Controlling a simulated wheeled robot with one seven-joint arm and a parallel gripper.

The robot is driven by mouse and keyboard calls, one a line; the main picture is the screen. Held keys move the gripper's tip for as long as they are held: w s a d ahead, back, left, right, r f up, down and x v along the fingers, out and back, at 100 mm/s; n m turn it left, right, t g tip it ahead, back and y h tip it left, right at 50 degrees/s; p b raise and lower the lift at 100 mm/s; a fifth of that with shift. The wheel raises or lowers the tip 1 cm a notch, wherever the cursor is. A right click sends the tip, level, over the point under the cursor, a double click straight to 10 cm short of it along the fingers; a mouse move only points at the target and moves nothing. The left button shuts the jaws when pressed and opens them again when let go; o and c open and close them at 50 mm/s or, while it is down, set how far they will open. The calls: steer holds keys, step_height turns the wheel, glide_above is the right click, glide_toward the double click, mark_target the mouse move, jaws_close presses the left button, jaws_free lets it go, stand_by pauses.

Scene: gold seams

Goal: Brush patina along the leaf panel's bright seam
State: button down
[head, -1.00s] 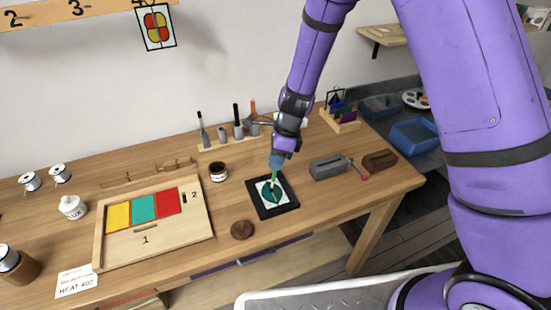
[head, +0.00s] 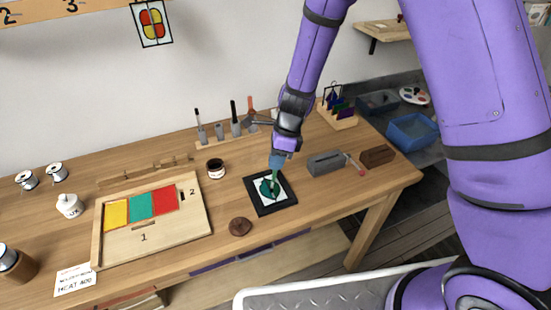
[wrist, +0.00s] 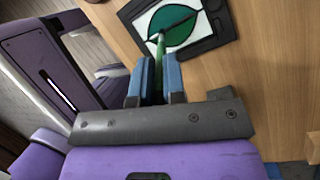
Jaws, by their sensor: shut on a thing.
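The leaf panel (head: 283,189) lies on the bench in a black frame, with a green leaf on white. It also shows in the wrist view (wrist: 190,25), where a dark seam line runs along the leaf's middle. My gripper (head: 276,160) is shut on a green-handled brush (wrist: 160,50), held between its blue fingers above the panel. The brush tip points down at the leaf, at or very near its surface; I cannot tell whether it touches. A dark jar (head: 216,168) stands to the left of the panel.
A wooden tray (head: 150,245) with yellow, green and red panes lies to the left. A tool rack (head: 232,140) stands behind. A round brown piece (head: 240,227) lies near the front-left of the panel. A grey block (head: 326,163) and brown block (head: 378,156) stand to the right.

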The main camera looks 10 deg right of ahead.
steer(key=shift+s+d+f, duration=0.1)
steer(key=shift+s+d, duration=0.1)
steer(key=shift+s, duration=0.35)
steer(key=shift+s+d, duration=0.15)
steer(key=shift+s, duration=0.4)
stand_by(0.6)
step_height(320, 180, up, 6)
stand_by(0.9)
